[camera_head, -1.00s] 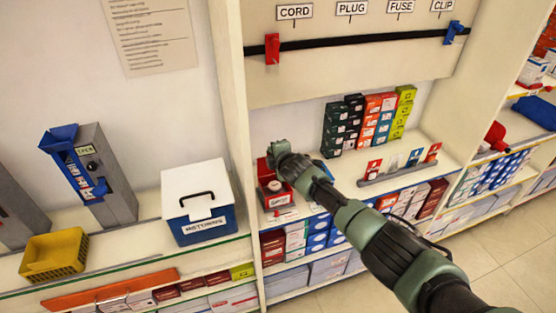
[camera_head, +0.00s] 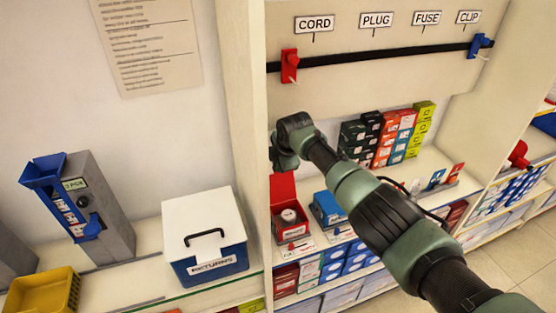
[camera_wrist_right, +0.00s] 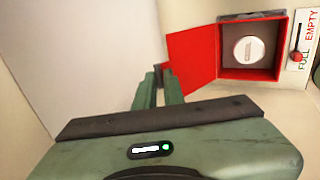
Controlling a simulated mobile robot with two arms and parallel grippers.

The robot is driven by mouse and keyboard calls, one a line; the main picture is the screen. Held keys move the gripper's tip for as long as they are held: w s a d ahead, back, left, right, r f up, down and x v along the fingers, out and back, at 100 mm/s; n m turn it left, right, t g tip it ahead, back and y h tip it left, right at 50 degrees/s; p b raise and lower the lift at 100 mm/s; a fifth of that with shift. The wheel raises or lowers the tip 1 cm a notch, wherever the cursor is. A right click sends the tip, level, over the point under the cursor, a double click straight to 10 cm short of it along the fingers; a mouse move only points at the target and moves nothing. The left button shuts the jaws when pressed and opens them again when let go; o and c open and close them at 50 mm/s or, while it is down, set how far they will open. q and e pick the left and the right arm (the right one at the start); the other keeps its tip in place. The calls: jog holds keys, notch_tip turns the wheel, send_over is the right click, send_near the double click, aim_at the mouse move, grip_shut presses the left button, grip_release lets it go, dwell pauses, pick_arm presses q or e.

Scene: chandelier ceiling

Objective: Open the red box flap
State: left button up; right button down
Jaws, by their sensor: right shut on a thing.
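The red box (camera_head: 291,232) stands on the shelf right of the upright panel, with a round white-topped item inside. Its red flap (camera_head: 283,190) stands raised at the back of the box, and the inside is exposed. In the right wrist view the open red box (camera_wrist_right: 228,73) and its flap (camera_wrist_right: 190,58) lie ahead of my fingers. My right gripper (camera_head: 284,160) is at the flap's top edge. In the wrist view the right gripper (camera_wrist_right: 164,80) is shut on a dark piece at the flap's edge. My left gripper is not in view.
A blue box (camera_head: 328,212) stands right of the red box. A white-and-blue returns box (camera_head: 205,235) is left, beyond the upright panel (camera_head: 243,110). Stacked cartons (camera_head: 390,135) fill the shelf's back. A FULL/EMPTY slider (camera_wrist_right: 297,57) is beside the red box.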

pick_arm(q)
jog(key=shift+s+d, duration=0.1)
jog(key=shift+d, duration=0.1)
pick_arm(e)
jog(key=shift+s+f, duration=0.15)
jog(key=shift+f, duration=0.35)
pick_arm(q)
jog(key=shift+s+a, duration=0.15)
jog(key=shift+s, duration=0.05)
pick_arm(e)
jog(key=c, duration=1.6)
grip_release()
jog(key=shift+c, duration=0.2)
jog(key=shift+w+a, duration=0.1)
jog(key=shift+w, duration=0.2)
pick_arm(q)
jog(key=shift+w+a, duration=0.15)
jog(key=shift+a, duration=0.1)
pick_arm(e)
jog(key=shift+r, duration=0.15)
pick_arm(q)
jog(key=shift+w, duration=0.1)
pick_arm(e)
jog(key=shift+r, duration=0.2)
